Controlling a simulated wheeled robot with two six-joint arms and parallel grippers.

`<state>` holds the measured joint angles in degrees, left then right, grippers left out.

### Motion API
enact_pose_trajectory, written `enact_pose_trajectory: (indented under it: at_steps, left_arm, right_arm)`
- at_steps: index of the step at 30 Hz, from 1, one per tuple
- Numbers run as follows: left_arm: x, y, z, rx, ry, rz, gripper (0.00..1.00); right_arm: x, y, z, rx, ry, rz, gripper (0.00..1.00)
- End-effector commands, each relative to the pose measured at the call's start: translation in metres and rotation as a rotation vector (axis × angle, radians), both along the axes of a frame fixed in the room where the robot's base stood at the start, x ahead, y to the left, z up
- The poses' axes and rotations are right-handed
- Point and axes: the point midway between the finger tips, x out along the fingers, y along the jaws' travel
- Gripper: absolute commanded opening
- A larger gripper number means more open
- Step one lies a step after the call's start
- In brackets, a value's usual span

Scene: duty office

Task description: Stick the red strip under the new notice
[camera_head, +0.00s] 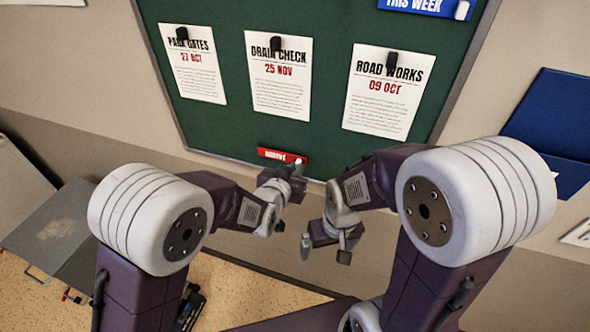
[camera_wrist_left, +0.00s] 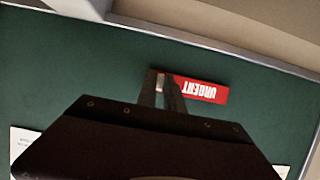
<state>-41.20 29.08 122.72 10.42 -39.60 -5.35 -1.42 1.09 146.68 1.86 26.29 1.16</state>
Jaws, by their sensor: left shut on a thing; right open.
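The red strip (camera_head: 275,154), lettered URGENT, lies at the green board's lower edge, below the DRAIN CHECK notice (camera_head: 279,80) with a bare gap between. My left gripper (camera_head: 297,167) is shut on its right end. In the left wrist view the strip (camera_wrist_left: 207,93) appears upside down against green; whether it touches the board is unclear. The PARK GATES notice (camera_head: 193,70) hangs at left and the ROAD WORKS notice (camera_head: 386,95) at right, all under dark clips. My right gripper (camera_head: 326,246) is open and empty, below the board.
The green board (camera_head: 225,140) has a grey frame. A blue THIS WEEK strip (camera_head: 425,5) with a pale end is at its top right. A blue folder-like object (camera_head: 550,115) is on the wall at right. A grey panel (camera_head: 50,235) stands at lower left.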

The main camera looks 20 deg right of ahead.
Motion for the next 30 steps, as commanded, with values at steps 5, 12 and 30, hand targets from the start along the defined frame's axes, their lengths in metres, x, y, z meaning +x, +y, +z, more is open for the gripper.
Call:
enact_pose_trajectory:
  at_steps: [5,12,30]
  left_arm:
    - [0.0004,-0.0003,0.0002,0.000,0.000,0.000,0.00]
    - [0.0026,-0.0016,0.0000,0.000,0.000,0.000,0.00]
    - [0.0045,-0.0030,0.0000,0.000,0.000,0.000,0.37]
  right_arm:
    - [0.0000,0.0000,0.0001,0.000,0.000,0.000,1.00]
    - [0.0000,0.0000,0.0000,0.000,0.000,0.000,1.00]
    - [0.0000,0.0000,-0.0001,0.000,0.000,0.000,1.00]
